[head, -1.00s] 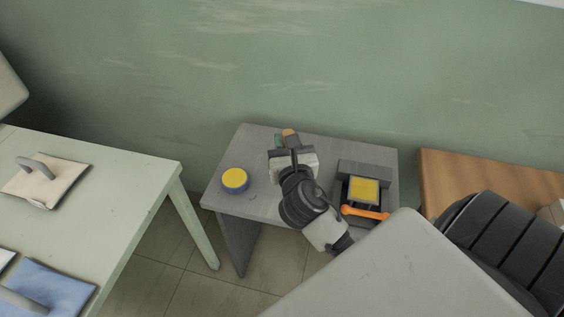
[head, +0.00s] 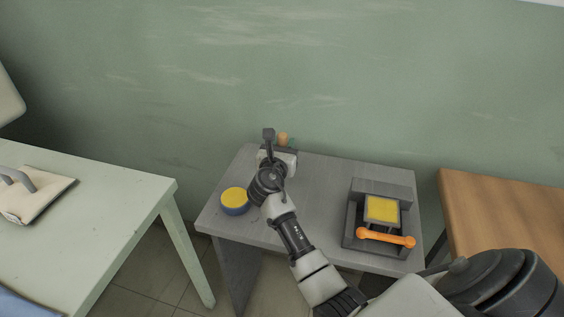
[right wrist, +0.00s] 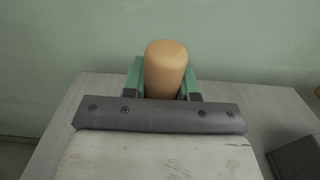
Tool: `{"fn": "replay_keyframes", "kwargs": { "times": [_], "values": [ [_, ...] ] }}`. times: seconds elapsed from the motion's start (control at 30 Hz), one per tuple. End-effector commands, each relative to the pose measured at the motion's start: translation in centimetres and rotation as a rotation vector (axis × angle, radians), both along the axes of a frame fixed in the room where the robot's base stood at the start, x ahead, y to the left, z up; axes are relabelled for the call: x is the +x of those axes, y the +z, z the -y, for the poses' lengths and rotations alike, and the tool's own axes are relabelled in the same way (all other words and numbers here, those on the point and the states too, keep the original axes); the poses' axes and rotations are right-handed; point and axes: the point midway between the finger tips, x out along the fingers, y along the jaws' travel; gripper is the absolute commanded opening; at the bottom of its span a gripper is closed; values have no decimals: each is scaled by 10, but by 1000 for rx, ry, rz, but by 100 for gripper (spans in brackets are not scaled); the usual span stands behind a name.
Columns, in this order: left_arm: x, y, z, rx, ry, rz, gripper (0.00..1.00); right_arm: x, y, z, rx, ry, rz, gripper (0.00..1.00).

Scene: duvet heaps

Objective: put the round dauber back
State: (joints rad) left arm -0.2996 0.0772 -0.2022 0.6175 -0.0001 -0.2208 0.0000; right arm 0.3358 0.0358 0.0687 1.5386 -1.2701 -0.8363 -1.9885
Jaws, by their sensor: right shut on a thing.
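My right gripper (head: 280,148) is over the back left of the small grey table (head: 322,187). It is shut on an orange-tan rounded piece, which I take to be the round dauber (head: 284,139). In the right wrist view the dauber (right wrist: 166,68) stands upright between green fingers (right wrist: 162,84); its lower end is hidden behind the gripper body. A round blue pot with a yellow top (head: 234,200) sits on the grey table's left side, left of my right arm. My left gripper is not in view.
A dark grey stand with a yellow square pad (head: 382,209) and an orange bar (head: 385,238) is on the grey table's right side. A pale green table (head: 100,215) stands at left with a handled cream pad (head: 32,193). A wooden surface (head: 510,205) is at right.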

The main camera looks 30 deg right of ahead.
Motion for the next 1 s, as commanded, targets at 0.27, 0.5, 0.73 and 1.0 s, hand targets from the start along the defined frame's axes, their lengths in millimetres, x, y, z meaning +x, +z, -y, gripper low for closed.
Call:
{"fn": "replay_keyframes", "kwargs": {
  "times": [0.27,0.5,0.73,1.0],
  "values": [
    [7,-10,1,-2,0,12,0,7,-29,-2,0,0,-4,4],
    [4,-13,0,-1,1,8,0,7,-45,-2,1,1,1,4],
    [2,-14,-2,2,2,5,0,7,-46,-2,1,1,1,4],
    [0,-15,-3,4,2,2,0,7,-47,-2,0,0,0,53]
  ]
}}
